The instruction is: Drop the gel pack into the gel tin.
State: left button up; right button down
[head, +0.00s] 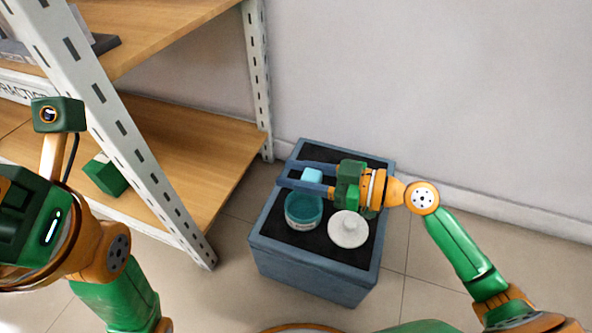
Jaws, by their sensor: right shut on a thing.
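My right gripper (290,174) reaches in from the right with its two blue-grey fingers pointing left. It is shut on a small light-blue gel pack (312,175), which shows between the fingers. The gel tin (303,212) is a round, open teal tin standing on the black top of a blue cabinet. The gripper and pack appear above its far edge, and the near finger crosses in front of the tin's rim. My left arm's hand (30,225) is at the left edge; its fingers cannot be made out.
A white round lid with a knob (348,230) lies right of the tin on the black mat. The blue cabinet (305,266) stands against the wall. A wooden shelf unit (190,150) with perforated metal posts stands at left, with a green block (105,176) on its lower board.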

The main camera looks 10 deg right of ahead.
aim_at(321, 179)
jog(key=shift+c, duration=1.8)
grip_release()
jog(key=shift+d, duration=0.1)
jog(key=p+v, duration=0.1)
jog(key=v, duration=0.5)
jog(key=shift+s+d+r, duration=0.1)
jog(key=shift+s+d, duration=0.2)
jog(key=shift+d, duration=0.1)
